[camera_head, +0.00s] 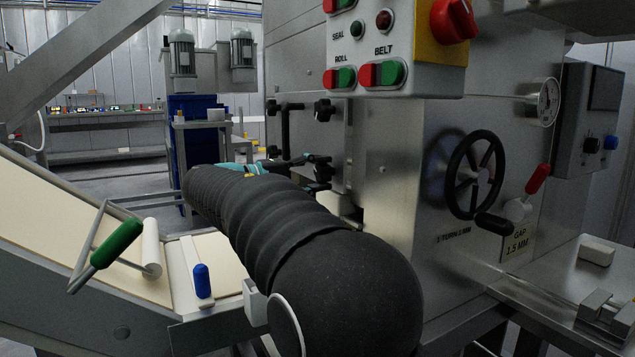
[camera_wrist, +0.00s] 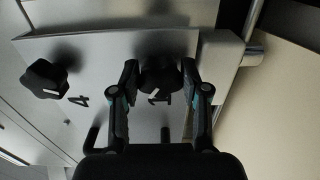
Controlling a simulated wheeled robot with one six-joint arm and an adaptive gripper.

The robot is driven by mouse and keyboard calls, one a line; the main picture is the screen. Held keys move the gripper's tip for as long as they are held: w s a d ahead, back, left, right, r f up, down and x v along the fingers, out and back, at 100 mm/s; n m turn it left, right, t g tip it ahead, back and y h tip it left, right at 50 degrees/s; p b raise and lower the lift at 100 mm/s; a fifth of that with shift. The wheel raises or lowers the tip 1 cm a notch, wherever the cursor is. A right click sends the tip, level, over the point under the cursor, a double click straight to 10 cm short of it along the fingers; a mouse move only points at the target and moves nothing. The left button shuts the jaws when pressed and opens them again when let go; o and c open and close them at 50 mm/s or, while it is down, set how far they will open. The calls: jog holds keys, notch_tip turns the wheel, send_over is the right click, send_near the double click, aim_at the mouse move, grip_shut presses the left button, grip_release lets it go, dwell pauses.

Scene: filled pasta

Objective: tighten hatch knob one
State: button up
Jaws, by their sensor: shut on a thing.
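Hatch knob one, a black lobed knob (camera_wrist: 159,76), sits on the metal hatch plate (camera_wrist: 100,55) beside a label that reads 1. In the wrist view, the two fingers of my gripper (camera_wrist: 159,88) stand on either side of it and are shut on it. In the head view, my gripper (camera_head: 303,162) reaches the machine's front at the lower right of the hatch, and my dark sleeved arm hides much of that area. A second black knob (camera_wrist: 43,78), beside a label 4, is to the left, apart from my fingers.
More black knobs (camera_head: 324,110) and a dark hatch handle (camera_head: 286,128) stand out above my gripper. A button panel (camera_head: 385,60) hangs overhead. A black handwheel (camera_head: 474,175) is to the right. A sloped conveyor (camera_head: 80,225) with a green-handled lever (camera_head: 117,243) lies left.

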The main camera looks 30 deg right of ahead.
jog(key=m, duration=0.5)
jog(key=shift+f+m, duration=0.1)
jog(key=shift+m, duration=0.2)
jog(key=m, duration=0.5)
jog(key=shift+w, duration=0.1)
dwell(0.3)
jog(key=o, duration=1.1)
jog(key=a, duration=0.7)
jog(key=shift+a, duration=0.25)
